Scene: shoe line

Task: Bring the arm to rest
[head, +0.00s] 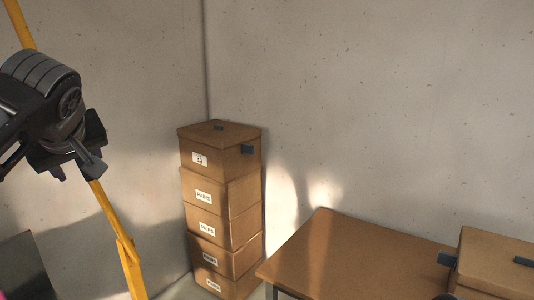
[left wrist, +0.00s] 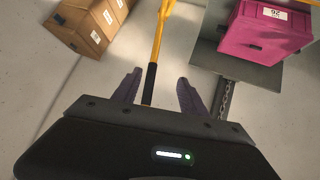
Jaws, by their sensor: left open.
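My left gripper (head: 75,172) hangs in the air at the left of the head view, in front of the wall and well apart from the boxes. In the left wrist view its two fingers (left wrist: 158,92) are spread wide. Nothing is held between them; a yellow pole with a black end shows behind the gap. My right gripper is not clearly seen in either view.
A tall stack of brown boxes (head: 222,222) stands in the corner. A brown table (head: 352,252) with a box (head: 497,258) is at lower right. A yellow pole (head: 127,255) stands near my left arm. A pink box (left wrist: 268,30) sits on a grey surface (left wrist: 238,72).

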